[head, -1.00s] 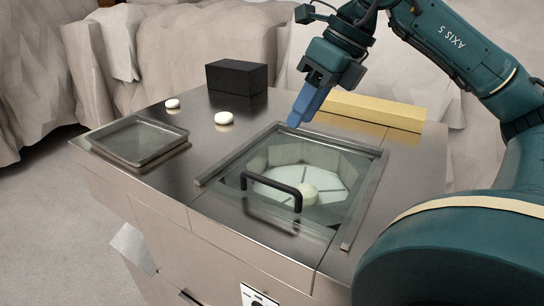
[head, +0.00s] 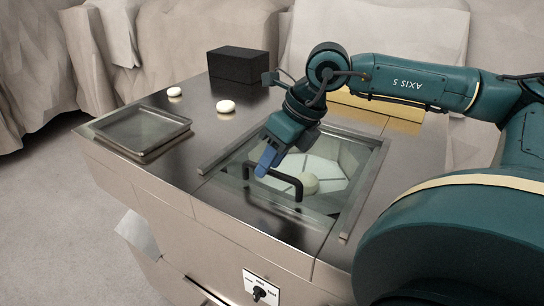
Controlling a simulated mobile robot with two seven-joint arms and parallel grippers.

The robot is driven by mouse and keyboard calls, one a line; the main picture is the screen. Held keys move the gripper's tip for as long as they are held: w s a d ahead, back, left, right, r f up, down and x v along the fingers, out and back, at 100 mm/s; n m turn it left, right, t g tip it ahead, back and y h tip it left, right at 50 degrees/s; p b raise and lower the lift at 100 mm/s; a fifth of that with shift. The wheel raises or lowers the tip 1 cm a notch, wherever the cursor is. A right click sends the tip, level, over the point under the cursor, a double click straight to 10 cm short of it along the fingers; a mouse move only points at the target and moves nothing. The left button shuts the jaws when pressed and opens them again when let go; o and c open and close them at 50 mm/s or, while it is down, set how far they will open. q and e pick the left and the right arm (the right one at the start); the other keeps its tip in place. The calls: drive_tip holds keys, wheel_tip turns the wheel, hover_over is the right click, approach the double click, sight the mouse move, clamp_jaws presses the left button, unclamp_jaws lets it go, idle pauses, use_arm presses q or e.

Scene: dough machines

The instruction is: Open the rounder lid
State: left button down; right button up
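The rounder lid (head: 225,196) is a clear panel in a metal frame on top of the steel machine, and it lies shut. Its black bar handle (head: 285,180) stands up near the front edge. Through the lid I see a pale dough ball (head: 309,183) on a light disc. My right gripper (head: 265,164), with blue fingers, points down at the left end of the handle and overlaps it in the picture. I cannot tell whether it touches the handle or how far its fingers are apart. My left gripper is not in view.
A black box (head: 238,64) and a yellow block (head: 372,103) stand at the back of the steel top. A control knob (head: 260,294) is on the front.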

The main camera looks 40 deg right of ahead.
drive_tip(key=shift+f, duration=0.1)
drive_tip(key=shift+c, duration=0.2)
clamp_jaws()
idle(0.4)
